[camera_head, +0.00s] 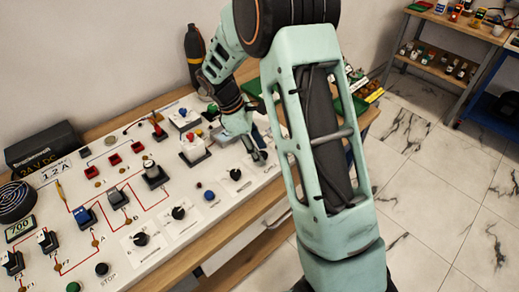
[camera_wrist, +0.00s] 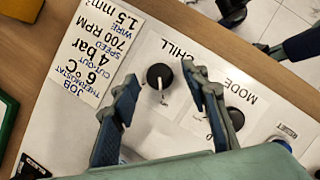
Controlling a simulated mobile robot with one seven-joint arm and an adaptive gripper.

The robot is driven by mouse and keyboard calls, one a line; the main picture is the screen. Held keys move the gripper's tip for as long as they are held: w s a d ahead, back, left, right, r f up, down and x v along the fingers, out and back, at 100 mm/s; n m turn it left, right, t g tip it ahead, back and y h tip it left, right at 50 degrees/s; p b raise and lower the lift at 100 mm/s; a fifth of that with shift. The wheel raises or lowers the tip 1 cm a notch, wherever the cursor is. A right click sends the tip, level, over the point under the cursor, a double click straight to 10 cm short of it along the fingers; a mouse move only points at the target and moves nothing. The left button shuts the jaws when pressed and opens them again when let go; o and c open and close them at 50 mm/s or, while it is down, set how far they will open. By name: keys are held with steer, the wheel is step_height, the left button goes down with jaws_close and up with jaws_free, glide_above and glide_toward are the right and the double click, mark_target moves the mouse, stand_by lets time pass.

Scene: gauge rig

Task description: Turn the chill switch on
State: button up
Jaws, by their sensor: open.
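The chill switch (camera_wrist: 157,74) is a round black knob with a white pointer line on a white panel marked CHILL, in the wrist view. Its pointer points down in that picture, away from the CHILL lettering. My gripper (camera_wrist: 159,76) is open, with one finger on each side of the knob and no visible contact; height above the panel is hard to judge. In the head view my gripper (camera_head: 256,154) is low over the panel's right end, where the gripper and arm hide the chill switch.
Right of the chill switch is a black knob (camera_wrist: 236,119) marked MODE. A job card (camera_wrist: 97,52) lies left of it. The white panel (camera_head: 120,262) carries several knobs, switches and buttons.

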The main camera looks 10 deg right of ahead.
steer(key=shift+f, duration=0.1)
jaws_close()
stand_by(0.3)
steer(key=shift+m, duration=0.3)
steer(key=m, duration=0.2)
steer(key=m+g+y, duration=0.1)
steer(key=m, duration=0.1)
steer(key=m+g+p, duration=0.1)
steer(key=m, duration=0.1)
steer(key=shift+w+d, duration=0.2)
steer(key=shift+w, duration=0.05)
steer(key=m+y, duration=0.1)
steer(key=m, duration=0.3)
steer(key=shift+d+g+y, duration=0.1)
steer(key=shift+g+y, duration=0.3)
steer(key=shift+w+d+m+y, duration=0.1)
steer(key=shift+m+y, duration=0.5)
steer(key=shift+m, duration=1)
